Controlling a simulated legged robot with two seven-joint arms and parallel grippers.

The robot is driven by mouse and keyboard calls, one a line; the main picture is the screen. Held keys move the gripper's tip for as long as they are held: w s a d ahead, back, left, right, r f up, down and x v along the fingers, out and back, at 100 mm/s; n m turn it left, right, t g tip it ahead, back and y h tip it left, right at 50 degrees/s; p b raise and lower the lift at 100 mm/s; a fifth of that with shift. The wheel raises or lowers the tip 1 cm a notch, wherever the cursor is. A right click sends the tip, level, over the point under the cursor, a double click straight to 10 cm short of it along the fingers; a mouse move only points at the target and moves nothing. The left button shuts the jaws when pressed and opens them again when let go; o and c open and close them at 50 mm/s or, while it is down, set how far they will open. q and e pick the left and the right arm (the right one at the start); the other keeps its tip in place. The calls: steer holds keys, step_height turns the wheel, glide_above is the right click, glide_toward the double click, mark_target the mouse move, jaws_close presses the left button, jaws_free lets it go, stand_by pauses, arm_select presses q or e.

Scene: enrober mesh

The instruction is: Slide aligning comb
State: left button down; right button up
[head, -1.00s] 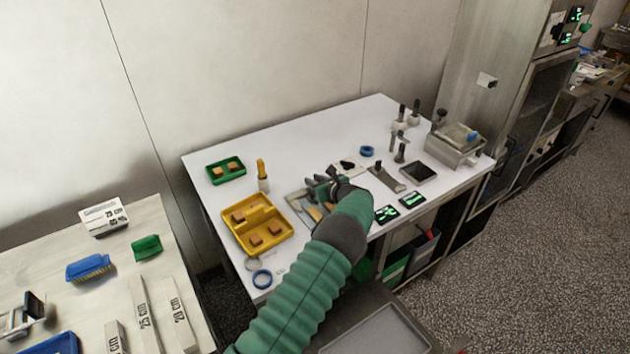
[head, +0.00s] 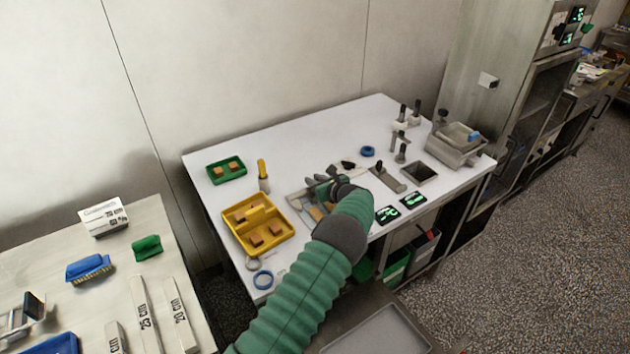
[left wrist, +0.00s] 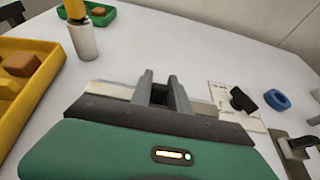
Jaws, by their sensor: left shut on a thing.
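My left gripper (head: 323,184) is over the front middle of the white table, low near its top. In the left wrist view its two grey fingers (left wrist: 160,90) are shut on a small dark piece (left wrist: 159,95), which I take to be the grip of the aligning comb. A pale flat bar (left wrist: 110,90) lies crosswise just beyond the fingers; whether it belongs to the held piece I cannot tell. The gripper and forearm hide much of this spot in the head view. My right gripper is not in view.
A yellow tray (head: 234,214) with brown pieces and a yellow-handled tool (head: 263,170) stand left of the gripper. A white card with a black knob (left wrist: 240,100), a blue ring (head: 367,151) and a steel box (head: 447,154) are rightward. The back middle of the table is clear.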

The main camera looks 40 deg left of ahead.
arm_select(q)
steer(key=shift+w+d, duration=0.1)
steer(key=shift+d, duration=0.05)
steer(key=d, duration=0.2)
steer(key=s+d+p, duration=0.1)
steer(key=d, duration=0.1)
steer(key=s+d, duration=0.1)
steer(key=d, duration=0.2)
steer(key=shift+r, duration=0.15)
steer(key=shift+d, duration=0.25)
steer(key=shift+s+f, duration=0.1)
steer(key=shift+f, duration=0.15)
steer(key=c, duration=1.5)
jaws_free()
steer(key=shift+c, duration=0.2)
steer(key=o, duration=0.3)
steer(key=shift+d+r, duration=0.15)
steer(key=shift+d, duration=0.05)
steer(key=v, duration=1.7)
steer(key=shift+s+f, duration=0.1)
steer(key=shift+f, duration=0.15)
